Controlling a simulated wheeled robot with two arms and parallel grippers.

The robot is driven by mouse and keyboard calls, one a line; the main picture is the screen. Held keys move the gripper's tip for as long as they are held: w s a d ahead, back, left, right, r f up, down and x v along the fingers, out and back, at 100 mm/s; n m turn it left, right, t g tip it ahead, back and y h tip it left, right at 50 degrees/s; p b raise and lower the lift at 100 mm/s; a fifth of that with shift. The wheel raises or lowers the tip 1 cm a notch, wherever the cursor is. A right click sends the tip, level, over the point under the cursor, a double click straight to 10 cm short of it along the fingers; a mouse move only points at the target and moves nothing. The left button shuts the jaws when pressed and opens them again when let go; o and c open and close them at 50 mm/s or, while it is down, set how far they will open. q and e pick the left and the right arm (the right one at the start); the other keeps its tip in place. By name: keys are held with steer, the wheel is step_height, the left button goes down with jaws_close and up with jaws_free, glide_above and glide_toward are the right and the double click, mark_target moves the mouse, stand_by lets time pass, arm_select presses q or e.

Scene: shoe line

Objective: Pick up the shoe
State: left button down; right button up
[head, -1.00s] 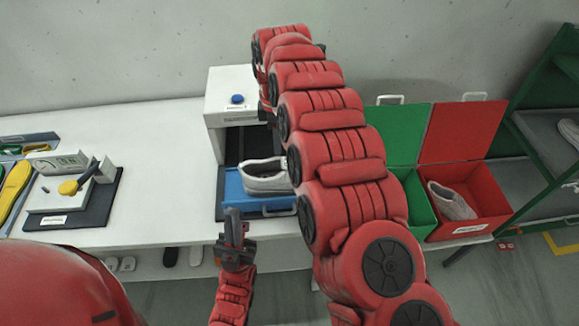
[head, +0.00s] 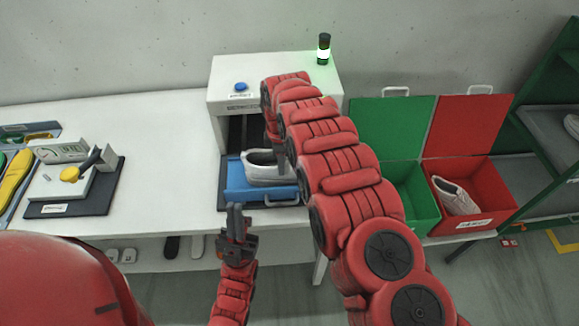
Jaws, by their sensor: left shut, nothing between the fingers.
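A pale grey-white shoe (head: 259,170) lies in the blue tray (head: 236,197) at the front of the white machine (head: 222,88). My right arm reaches in from the right, and its gripper (head: 281,160) points down at the right end of the shoe. The fingers are partly hidden by my own arm, so their opening and any contact with the shoe cannot be made out.
A green bin (head: 412,195) and a red bin (head: 492,178) holding another shoe (head: 455,196) stand at right. A fixture with a yellow knob (head: 69,174) stands left. The table between is clear.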

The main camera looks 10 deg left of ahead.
mark_target(282, 181)
steer(key=shift+s+f+p, duration=0.1)
steer(key=shift+f+p, duration=0.25)
steer(key=shift+f, duration=1.3)
jaws_close()
